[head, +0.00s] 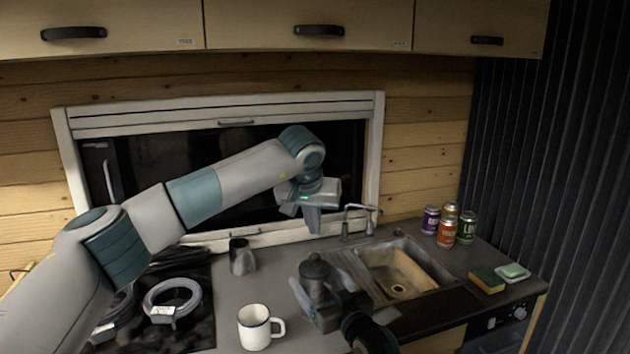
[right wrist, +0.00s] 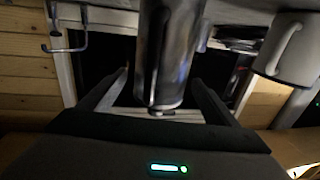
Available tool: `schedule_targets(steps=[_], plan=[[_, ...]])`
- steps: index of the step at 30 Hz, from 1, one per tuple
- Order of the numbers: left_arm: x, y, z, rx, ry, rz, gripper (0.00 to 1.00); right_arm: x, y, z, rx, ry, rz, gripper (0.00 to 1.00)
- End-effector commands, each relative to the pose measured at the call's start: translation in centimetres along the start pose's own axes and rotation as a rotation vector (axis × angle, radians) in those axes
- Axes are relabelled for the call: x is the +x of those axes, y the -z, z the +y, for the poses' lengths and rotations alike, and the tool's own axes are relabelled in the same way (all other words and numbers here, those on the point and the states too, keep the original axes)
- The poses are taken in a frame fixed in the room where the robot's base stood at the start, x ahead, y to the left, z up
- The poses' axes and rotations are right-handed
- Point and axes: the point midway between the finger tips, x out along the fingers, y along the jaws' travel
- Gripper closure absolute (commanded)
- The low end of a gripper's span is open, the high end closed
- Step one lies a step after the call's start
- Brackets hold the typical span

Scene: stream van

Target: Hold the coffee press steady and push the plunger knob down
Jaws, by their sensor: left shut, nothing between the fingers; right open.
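The coffee press (head: 316,284), a dark metal pot with a small plunger knob (head: 314,257) on its lid, stands upright on the counter left of the sink. My left gripper (head: 313,228) is shut and empty, pointing down above the knob with a visible gap. My right gripper (head: 322,306) is open low at the press. In the right wrist view its fingers lie on either side of the press's metal body (right wrist: 168,55). I cannot tell whether they touch it. The press's lower part is partly hidden by my right gripper in the head view.
A white mug (head: 254,327) stands left of the press, with a dark metal cup (head: 242,257) farther back. The sink (head: 404,272) with its faucet (head: 358,214) is to the right. Coiled hoses (head: 172,300) are left.

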Motion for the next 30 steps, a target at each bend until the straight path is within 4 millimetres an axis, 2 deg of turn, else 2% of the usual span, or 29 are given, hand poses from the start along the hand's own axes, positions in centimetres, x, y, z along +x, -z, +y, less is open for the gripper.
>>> schedule_targets(steps=[15, 21, 30], plan=[[0.0, 0.0, 0.0, 0.0, 0.0, 0.0, 1.0, -8.3, -0.1, 0.1, -0.001, -0.001, -0.001, 0.17], [0.0, 0.0, 0.0, 0.0, 0.0, 0.0, 1.0, -9.8, 0.0, 0.0, 0.0, 0.0, 0.001, 0.17], [0.0, 0.0, 0.0, 0.0, 0.0, 0.0, 1.0, -9.9, 0.0, 0.0, 0.0, 0.0, 0.001, 0.17]])
